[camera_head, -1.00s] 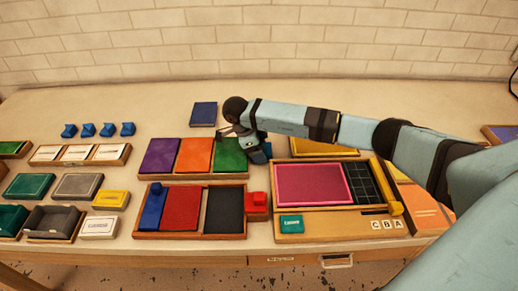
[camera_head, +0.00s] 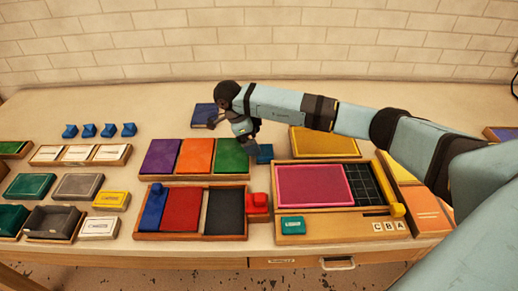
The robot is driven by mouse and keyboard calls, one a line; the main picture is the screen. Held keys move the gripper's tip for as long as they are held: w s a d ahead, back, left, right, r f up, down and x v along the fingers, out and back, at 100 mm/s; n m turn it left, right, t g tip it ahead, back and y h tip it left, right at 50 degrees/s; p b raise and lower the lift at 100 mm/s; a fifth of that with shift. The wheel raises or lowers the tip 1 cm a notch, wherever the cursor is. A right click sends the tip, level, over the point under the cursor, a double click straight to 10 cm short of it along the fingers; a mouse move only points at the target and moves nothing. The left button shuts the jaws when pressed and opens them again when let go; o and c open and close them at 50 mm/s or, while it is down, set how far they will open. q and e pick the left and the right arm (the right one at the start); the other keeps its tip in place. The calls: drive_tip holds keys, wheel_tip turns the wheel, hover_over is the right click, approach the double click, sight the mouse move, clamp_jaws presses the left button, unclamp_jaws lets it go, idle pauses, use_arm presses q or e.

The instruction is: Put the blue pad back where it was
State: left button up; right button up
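A dark blue pad (camera_head: 204,114) lies flat on the table behind a wooden tray (camera_head: 192,179). The tray holds a purple pad (camera_head: 160,156), an orange pad (camera_head: 196,155) and a green pad (camera_head: 231,155) side by side. My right gripper (camera_head: 230,130) hovers just right of the blue pad, above the back of the green pad. Part of it overlaps the blue pad's right edge in the picture; I cannot tell whether it touches. Its fingers are too small and dark to judge open or shut. My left gripper is out of view.
A small blue block (camera_head: 265,153) stands right of the tray. A front tray holds a blue block (camera_head: 153,206), a red pad (camera_head: 181,209) and a black pad (camera_head: 224,211). A yellow pad (camera_head: 325,142) lies right. The table behind the blue pad is clear.

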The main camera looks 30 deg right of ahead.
drive_tip(key=v, duration=0.6)
drive_tip(key=shift+r, duration=0.25)
drive_tip(key=shift+a+f, duration=0.1)
